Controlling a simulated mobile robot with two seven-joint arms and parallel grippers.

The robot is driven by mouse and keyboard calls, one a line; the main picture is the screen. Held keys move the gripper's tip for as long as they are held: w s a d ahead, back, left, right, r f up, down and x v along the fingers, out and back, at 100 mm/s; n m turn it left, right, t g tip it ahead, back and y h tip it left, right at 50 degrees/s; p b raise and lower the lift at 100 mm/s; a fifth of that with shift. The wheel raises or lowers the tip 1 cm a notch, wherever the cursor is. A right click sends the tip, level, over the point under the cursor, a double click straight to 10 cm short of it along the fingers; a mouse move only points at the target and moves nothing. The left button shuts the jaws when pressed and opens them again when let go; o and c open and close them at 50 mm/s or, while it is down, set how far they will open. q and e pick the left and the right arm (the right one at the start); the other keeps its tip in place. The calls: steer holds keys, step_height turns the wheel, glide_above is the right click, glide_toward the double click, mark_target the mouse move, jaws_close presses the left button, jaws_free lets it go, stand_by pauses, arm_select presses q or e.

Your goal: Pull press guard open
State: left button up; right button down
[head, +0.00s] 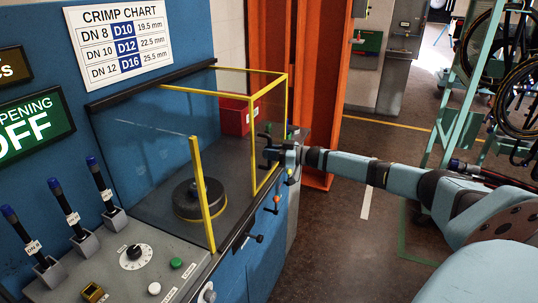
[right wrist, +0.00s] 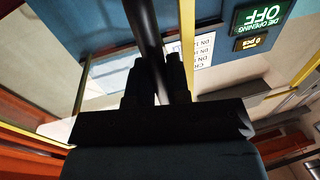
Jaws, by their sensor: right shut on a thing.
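The press guard (head: 252,140) is a clear screen in a yellow frame on the blue press. Its yellow uprights stand at the right side of the press bed, and a separate yellow post (head: 203,195) stands nearer. My right gripper (head: 270,152) is at the guard's right-hand part, beside the yellow upright. In the right wrist view its two dark fingers (right wrist: 155,85) are shut on a black bar, the guard handle (right wrist: 148,30). The exact grip is partly hidden in the head view. A round black die (head: 199,200) sits on the bed behind the screen. My left gripper is out of view.
A control panel with a dial (head: 133,257) and several blue-topped tools stands at the front left. A red box (head: 236,115) is behind the guard. An orange column (head: 330,90) stands beyond the press. A hose rack (head: 465,85) stands at right. The floor between is clear.

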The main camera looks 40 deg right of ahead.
steer(key=c, duration=1.1)
jaws_free()
steer(key=shift+a, duration=0.1)
steer(key=shift+s, duration=0.1)
steer(key=b+v, duration=0.1)
steer(key=v, duration=1.2)
steer(key=shift+s+d+b, duration=0.25)
steer(key=shift+b, duration=0.1)
